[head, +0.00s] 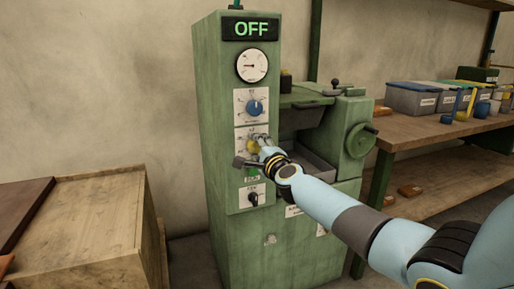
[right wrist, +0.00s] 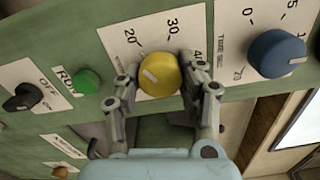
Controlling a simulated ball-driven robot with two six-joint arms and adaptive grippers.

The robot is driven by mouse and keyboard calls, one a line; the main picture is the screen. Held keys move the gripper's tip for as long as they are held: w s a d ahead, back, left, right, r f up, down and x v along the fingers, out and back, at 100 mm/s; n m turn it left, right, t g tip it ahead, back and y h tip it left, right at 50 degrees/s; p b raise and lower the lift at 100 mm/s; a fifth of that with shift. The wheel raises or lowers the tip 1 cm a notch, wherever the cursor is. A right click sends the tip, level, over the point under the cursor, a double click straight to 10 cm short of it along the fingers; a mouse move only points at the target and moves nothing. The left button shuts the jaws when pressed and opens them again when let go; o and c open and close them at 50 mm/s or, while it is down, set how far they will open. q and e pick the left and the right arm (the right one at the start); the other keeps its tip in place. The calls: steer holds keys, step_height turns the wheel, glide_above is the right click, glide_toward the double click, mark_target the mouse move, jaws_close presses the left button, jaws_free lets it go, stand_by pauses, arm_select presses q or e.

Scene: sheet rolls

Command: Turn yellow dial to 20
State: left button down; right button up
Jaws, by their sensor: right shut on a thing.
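The yellow dial (right wrist: 158,74) sits on a white scale plate (right wrist: 115,50) on the green machine front. The numbers 20, 30 and 40 show around it. Its pale pointer mark lies on the left side, toward the 20; exact alignment is hard to tell. My right gripper (right wrist: 161,78) is shut on the dial, one finger on each side. In the head view the dial (head: 253,147) is partly hidden by my right gripper (head: 258,150). My left gripper is not in view.
A blue dial (head: 255,107) is above the yellow one. A green button (right wrist: 87,81) and a black switch (head: 253,199) are below. The display (head: 250,29) reads OFF. A wooden crate (head: 85,225) stands left, a workbench (head: 425,135) with bins right.

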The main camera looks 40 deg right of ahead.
steer(key=o, duration=1.2)
steer(key=v, duration=1.2)
steer(key=shift+s+f, duration=0.1)
steer(key=shift+f, duration=0.1)
